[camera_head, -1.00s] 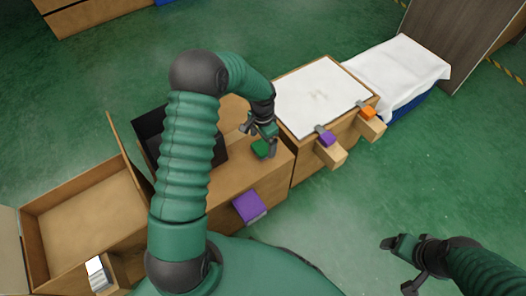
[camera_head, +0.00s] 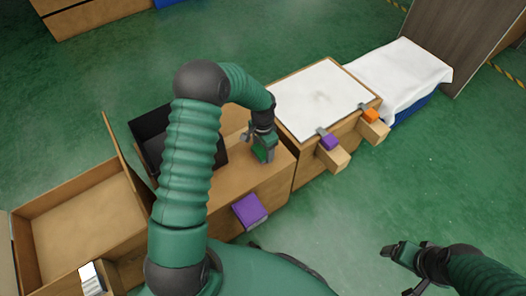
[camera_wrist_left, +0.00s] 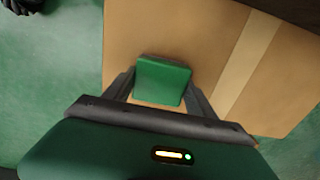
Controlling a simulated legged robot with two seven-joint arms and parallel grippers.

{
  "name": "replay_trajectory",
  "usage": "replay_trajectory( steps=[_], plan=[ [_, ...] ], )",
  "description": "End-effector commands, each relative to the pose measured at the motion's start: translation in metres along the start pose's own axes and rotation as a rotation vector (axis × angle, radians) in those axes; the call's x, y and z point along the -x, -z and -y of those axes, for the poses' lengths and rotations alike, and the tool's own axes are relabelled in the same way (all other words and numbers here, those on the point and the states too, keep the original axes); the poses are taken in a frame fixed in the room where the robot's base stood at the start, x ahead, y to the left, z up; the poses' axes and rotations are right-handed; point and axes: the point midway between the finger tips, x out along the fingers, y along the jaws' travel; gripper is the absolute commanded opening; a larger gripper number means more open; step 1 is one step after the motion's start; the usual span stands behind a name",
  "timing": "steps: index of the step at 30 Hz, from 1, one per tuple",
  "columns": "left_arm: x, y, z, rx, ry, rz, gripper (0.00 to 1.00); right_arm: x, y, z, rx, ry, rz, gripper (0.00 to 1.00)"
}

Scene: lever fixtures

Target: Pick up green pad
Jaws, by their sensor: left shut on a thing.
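The green pad (camera_wrist_left: 162,80) is a small square block between the two fingers of my left gripper (camera_wrist_left: 160,88) in the left wrist view. The left gripper is shut on it, one finger at each side. In the head view my left gripper (camera_head: 264,154) is low over the top of the brown cardboard box (camera_head: 225,180), near its right end. The pad is mostly hidden by the fingers there, and I cannot tell whether it still touches the box. My right gripper (camera_head: 400,252) is over the floor at the lower right, away from the boxes; its jaw state is unclear.
A purple block (camera_head: 250,210) is on the box's front. At right is a white-topped box (camera_head: 318,95) with purple (camera_head: 329,142) and orange (camera_head: 370,115) levers. An open carton (camera_head: 85,215) is at left.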

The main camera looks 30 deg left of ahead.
Motion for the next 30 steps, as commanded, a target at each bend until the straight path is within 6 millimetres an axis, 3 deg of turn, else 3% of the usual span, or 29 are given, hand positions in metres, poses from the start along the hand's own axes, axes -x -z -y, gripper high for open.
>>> replay_trajectory(
  steps=[8,16,20,30],
  plan=[
    [0.005,0.000,0.000,0.000,0.000,0.000,0.24,0.004,0.001,0.000,0.000,0.000,0.000,0.78],
    [0.042,0.000,0.000,-0.001,0.000,0.000,0.24,0.029,0.007,0.000,0.000,0.000,0.000,0.78],
    [0.042,0.007,-0.028,-0.006,-0.002,0.003,0.24,0.035,0.008,0.000,0.000,0.000,0.000,0.78],
    [0.051,0.033,-0.124,-0.007,-0.001,0.002,0.24,0.062,0.015,0.000,0.000,0.000,0.000,0.78]
  ],
)
